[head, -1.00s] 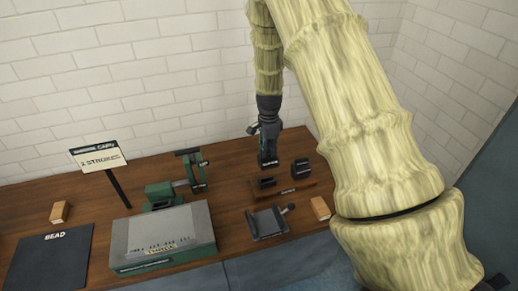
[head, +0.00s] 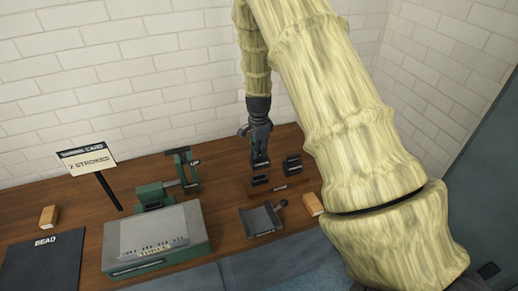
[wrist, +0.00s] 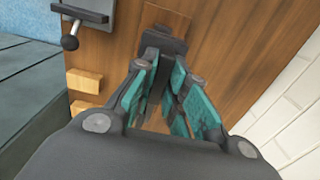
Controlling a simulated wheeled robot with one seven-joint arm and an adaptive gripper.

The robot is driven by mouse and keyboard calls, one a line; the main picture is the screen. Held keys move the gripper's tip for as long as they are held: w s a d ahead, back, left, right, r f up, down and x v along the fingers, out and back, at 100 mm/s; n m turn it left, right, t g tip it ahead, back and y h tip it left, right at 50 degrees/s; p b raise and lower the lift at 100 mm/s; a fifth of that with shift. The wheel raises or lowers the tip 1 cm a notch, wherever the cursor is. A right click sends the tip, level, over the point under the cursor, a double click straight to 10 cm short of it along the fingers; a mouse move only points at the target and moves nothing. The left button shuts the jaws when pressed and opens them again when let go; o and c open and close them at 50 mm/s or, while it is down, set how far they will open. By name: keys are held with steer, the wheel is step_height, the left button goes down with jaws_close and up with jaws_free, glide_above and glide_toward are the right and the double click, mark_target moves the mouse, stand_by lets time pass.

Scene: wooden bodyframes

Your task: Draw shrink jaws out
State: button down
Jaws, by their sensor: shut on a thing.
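My gripper (head: 260,143) points down over the back right of the bench. It is shut on a dark block (head: 260,161), likely the shrink jaws; its label is too small to read. The block sits just above or at a low rack (head: 282,193) that carries other dark blocks (head: 292,165). I cannot tell whether it is clear of the rack. In the wrist view, the gripper's teal-padded fingers (wrist: 170,75) close toward a dark block (wrist: 163,42), whose lower part is partly hidden by the fingers.
A green machine (head: 165,190) marked UP stands left of the rack, behind a grey-topped green box (head: 158,240). A dark vise-like fixture (head: 262,220) and a small wooden block (head: 313,204) lie in front. A card sign (head: 87,158) and BEAD mat (head: 42,262) are at left.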

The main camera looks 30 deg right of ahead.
mark_target(259, 164)
steer(key=shift+f+b, duration=0.7)
steer(key=shift+f, duration=1.2)
steer(key=shift+f+b, duration=0.35)
steer(key=shift+f, duration=1.4)
stand_by(2.0)
steer(key=c, duration=1.4)
jaws_free()
steer(key=shift+a, duration=0.1)
steer(key=shift+o, duration=0.2)
steer(key=shift+s, duration=0.1)
step_height(259, 164, up, 12)
steer(key=shift+r, duration=0.1)
